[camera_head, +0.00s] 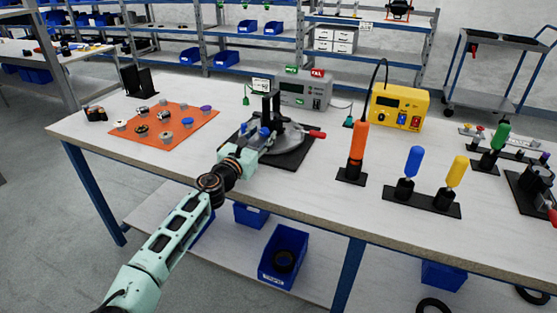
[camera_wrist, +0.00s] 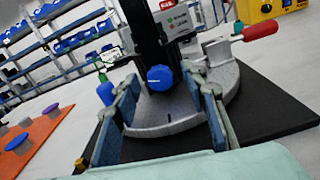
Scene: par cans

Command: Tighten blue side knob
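A blue side knob (camera_wrist: 160,78) is on the dark upright post (camera_wrist: 151,35) of a fixture with a grey half-round metal plate (camera_wrist: 165,113). The fixture's black base (camera_head: 290,155) stands on the workbench, and the knob also shows in the head view (camera_head: 265,132). My gripper (camera_wrist: 161,84) is open, with its two blue-padded fingers spread to the left and right of the knob in the wrist view. The knob lies between the fingertips in the picture, near or just beyond them. I see no contact; the depth gap is hard to tell. Nothing is held.
A red-handled lever (camera_wrist: 258,31) sticks out at the fixture's right. An orange mat (camera_head: 180,138) with several knobs lies to the left. A grey box (camera_head: 304,90) and a yellow box (camera_head: 398,106) stand behind. An orange-handled tool (camera_head: 358,145) stands upright at the right.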

